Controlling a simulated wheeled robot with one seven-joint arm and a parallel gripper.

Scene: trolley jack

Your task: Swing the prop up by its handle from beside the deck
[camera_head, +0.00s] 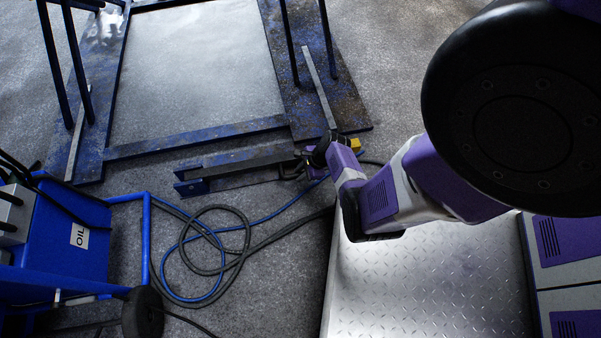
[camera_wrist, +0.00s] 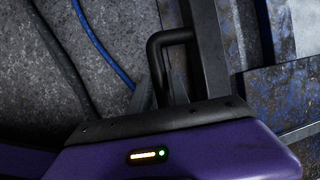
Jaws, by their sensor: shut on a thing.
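The deck is a worn blue steel frame (camera_head: 200,140) on the floor at the upper left of the head view. Its edge also shows at the right of the wrist view (camera_wrist: 285,100). The prop (camera_head: 235,170), a scuffed blue and grey bar, lies low along the deck's near side. My gripper (camera_head: 313,160) is at the prop's right end and is shut on its handle. In the wrist view, the black bent handle (camera_wrist: 165,48) rises past the dark edge of my gripper.
A coiled black hose (camera_head: 235,265) and blue cable lie on the floor in front of the prop. A blue unit marked OIL (camera_head: 80,235) stands at the left. Thin dark posts (camera_head: 293,45) rise from the deck. A small yellow part (camera_head: 356,145) is beside my gripper.

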